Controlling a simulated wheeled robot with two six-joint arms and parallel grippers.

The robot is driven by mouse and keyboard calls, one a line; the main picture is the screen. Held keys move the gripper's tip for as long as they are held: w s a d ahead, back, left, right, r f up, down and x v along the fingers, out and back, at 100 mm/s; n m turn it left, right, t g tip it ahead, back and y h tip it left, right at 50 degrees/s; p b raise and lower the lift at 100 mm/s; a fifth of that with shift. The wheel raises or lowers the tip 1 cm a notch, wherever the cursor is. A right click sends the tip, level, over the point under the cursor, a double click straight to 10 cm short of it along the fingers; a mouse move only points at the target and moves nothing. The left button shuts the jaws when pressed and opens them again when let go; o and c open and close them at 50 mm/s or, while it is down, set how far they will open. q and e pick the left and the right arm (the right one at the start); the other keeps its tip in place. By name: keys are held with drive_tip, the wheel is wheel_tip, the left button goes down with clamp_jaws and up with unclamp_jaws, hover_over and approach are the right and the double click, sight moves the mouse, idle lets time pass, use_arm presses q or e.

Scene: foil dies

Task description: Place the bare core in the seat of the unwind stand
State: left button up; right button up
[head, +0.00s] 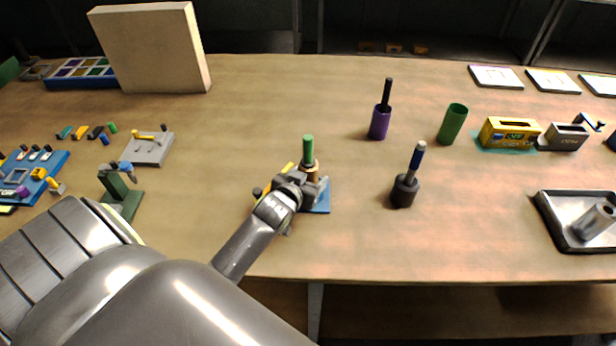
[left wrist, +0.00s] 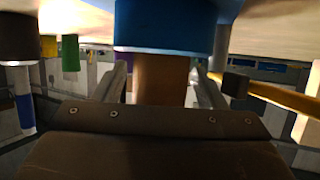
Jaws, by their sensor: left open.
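A brown cylinder (head: 311,172), which looks like the bare core, stands upright on a blue base (head: 321,199) near the table's front. A green piece (head: 308,148) rises from its top. In the left wrist view, which looks upside down, the brown cylinder (left wrist: 161,79) meets a blue block (left wrist: 158,24). My left gripper (head: 312,184) is at the cylinder; its open fingers lie on either side of it in the wrist view. I cannot tell whether they touch it. Which part is the unwind stand's seat is unclear. My right gripper is not in view.
A yellow rod with a dark knob (left wrist: 235,84) lies close beside one finger. A rimmed tray (head: 555,225) is far right.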

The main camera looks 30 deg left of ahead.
use_arm(q)
drive_tip(key=shift+r, duration=0.1)
drive_tip(key=shift+r, duration=0.35)
drive_tip(key=shift+s, duration=0.4)
drive_tip(key=b+v, duration=0.1)
drive_tip(key=v, duration=1)
drive_tip(key=shift+s+d, duration=0.1)
